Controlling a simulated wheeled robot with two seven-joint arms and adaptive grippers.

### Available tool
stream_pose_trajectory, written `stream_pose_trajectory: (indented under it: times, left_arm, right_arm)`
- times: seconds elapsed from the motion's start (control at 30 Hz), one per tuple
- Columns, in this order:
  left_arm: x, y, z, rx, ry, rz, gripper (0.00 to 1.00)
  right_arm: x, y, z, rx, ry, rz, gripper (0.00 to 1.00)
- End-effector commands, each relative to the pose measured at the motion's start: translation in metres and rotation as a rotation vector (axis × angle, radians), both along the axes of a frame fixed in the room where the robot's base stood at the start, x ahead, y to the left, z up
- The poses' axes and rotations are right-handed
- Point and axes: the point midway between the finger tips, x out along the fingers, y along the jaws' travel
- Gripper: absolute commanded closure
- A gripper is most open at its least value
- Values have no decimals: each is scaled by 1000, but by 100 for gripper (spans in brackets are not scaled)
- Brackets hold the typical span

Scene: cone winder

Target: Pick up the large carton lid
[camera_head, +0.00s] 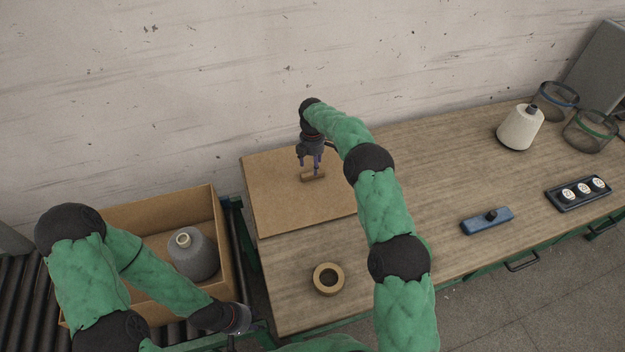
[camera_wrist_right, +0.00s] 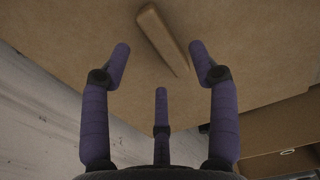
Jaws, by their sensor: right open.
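The large carton lid (camera_head: 285,205) is a flat brown cardboard sheet lying on the left end of the wooden table. It has a small wooden bar handle (camera_head: 313,177), which also shows in the right wrist view (camera_wrist_right: 163,38). My right gripper (camera_head: 311,170) is at the handle, pointing down. In the right wrist view its purple fingers (camera_wrist_right: 158,62) are spread apart with the handle between and just beyond their tips. The fingers do not appear closed on it. My left gripper (camera_head: 238,320) is low by the carton's front right corner; its fingers are not clearly visible.
An open carton (camera_head: 205,212) with a grey yarn cone (camera_head: 194,254) stands on the roller conveyor at left. A tape roll (camera_head: 328,279), a blue tool (camera_head: 487,220), a black tray (camera_head: 578,193) and a white cone (camera_head: 520,128) are on the table. The table's middle is clear.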

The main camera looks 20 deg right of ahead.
Motion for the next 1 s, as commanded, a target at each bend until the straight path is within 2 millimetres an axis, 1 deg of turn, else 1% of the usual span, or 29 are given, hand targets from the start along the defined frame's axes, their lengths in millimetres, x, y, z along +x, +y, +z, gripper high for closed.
stream_pose_trajectory:
  times: [0.17,0.3,0.4,0.63,0.83,0.87,1.0]
  left_arm:
    - [0,0,-1,0,0,0,60]
    - [0,0,-3,0,0,0,60]
    - [0,0,-3,0,0,0,60]
    - [0,0,-3,0,0,0,60]
    - [0,0,-3,0,0,0,60]
    - [0,0,-3,0,0,0,60]
    - [0,0,-3,0,0,0,60]
  right_arm:
    - [-2,1,-19,0,3,0,39]
    - [-2,2,-40,1,3,0,39]
    - [-2,2,-48,0,1,0,39]
    - [-2,2,-49,0,0,0,39]
    - [-2,2,-49,0,0,0,96]
    - [-2,2,-49,0,0,0,100]
    - [-1,2,-49,0,0,0,100]
